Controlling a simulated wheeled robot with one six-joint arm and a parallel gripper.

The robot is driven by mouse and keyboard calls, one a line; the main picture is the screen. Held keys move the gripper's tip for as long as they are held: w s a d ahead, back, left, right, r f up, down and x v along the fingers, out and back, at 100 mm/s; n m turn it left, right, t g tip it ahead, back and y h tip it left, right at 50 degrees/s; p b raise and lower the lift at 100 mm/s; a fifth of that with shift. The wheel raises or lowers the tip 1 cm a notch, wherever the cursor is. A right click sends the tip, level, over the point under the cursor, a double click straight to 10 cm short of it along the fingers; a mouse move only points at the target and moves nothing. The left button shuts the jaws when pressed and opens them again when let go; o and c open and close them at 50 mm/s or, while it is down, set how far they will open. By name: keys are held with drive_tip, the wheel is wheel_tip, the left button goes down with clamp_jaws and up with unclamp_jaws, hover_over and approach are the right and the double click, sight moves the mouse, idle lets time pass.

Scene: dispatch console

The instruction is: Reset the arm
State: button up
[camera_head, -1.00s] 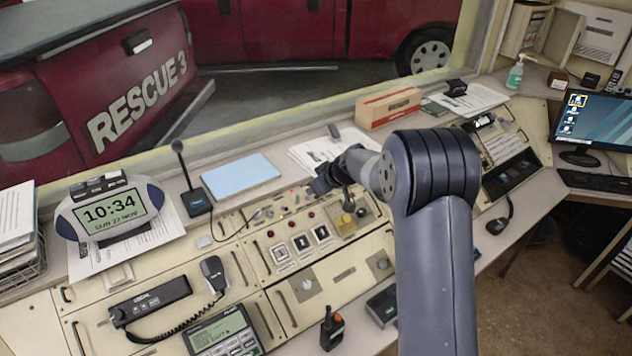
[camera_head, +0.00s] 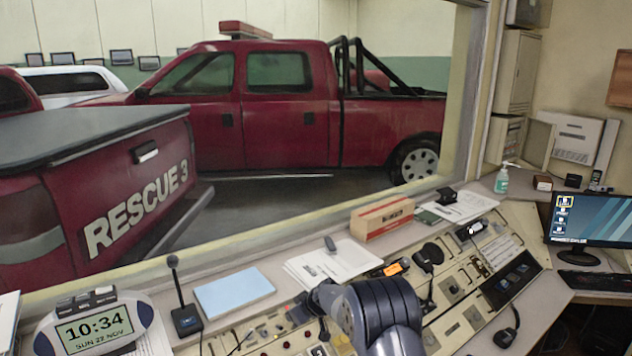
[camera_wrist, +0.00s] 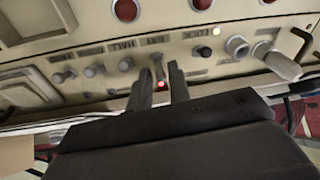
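My arm (camera_head: 375,312) reaches over the sloped console (camera_head: 450,310) from the bottom of the head view. My gripper (camera_head: 306,312) points down at the console, partly hidden by the arm. In the wrist view, the two dark fingers of my gripper (camera_wrist: 160,88) stand a little apart. A small toggle switch (camera_wrist: 158,68) and a lit red lamp (camera_wrist: 162,85) show in the gap between them. I cannot tell whether the fingers touch the switch. A row of grey knobs (camera_wrist: 92,71) lies to the left, larger knobs (camera_wrist: 283,66) to the right.
A handset (camera_head: 428,260) stands right of my arm. A monitor (camera_head: 590,220) is at the right. Trucks show behind the window.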

idle(0.4)
drive_tip(key=b+v, duration=0.1)
drive_tip(key=v, duration=0.9)
drive_tip(key=p+x, duration=0.1)
drive_tip(key=x, duration=0.9)
drive_tip(key=shift+f, duration=0.1)
drive_tip(key=shift+s+d+t+y, duration=0.1)
drive_tip(key=shift+s+t+y, duration=0.05)
drive_tip(key=shift+t+y, duration=0.2)
drive_tip(key=shift+s+d+f+t+y+b, duration=0.15)
drive_tip(key=shift+s+f+t+y+b, duration=0.15)
drive_tip(key=shift+t+b, duration=0.3)
drive_tip(key=shift+t+y+b, duration=0.25)
drive_tip(key=shift+b, duration=0.2)
drive_tip(key=b, duration=0.3)
drive_tip(key=shift+s+d+f+t+y, duration=0.1)
drive_tip(key=shift+d+f+t+y, duration=0.05)
drive_tip(key=shift+f+t+y, duration=0.2)
drive_tip(key=shift+t+b, duration=0.25)
drive_tip(key=shift+b, duration=0.35)
